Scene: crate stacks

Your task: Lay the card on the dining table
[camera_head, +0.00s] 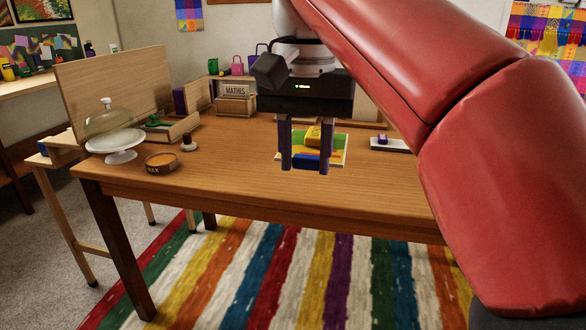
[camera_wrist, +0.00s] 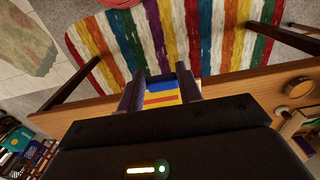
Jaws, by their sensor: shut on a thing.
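My gripper (camera_head: 306,168) points down over the front middle of the wooden dining table (camera_head: 230,178), its two dark fingers apart around a striped card. The card (camera_wrist: 162,98), with blue, yellow and red bands, fills the gap between the fingers in the wrist view, where my gripper (camera_wrist: 161,84) also shows. In the head view the card's blue end (camera_head: 306,161) shows between the fingertips. Whether it touches the surface below is unclear.
A flat colourful sheet (camera_head: 340,148) shows behind the fingers, with a yellow block (camera_head: 314,135) above it. A cake stand (camera_head: 117,143), a round tin (camera_head: 161,161) and a stamp (camera_head: 188,142) stand at left. A small tray (camera_head: 390,145) lies right.

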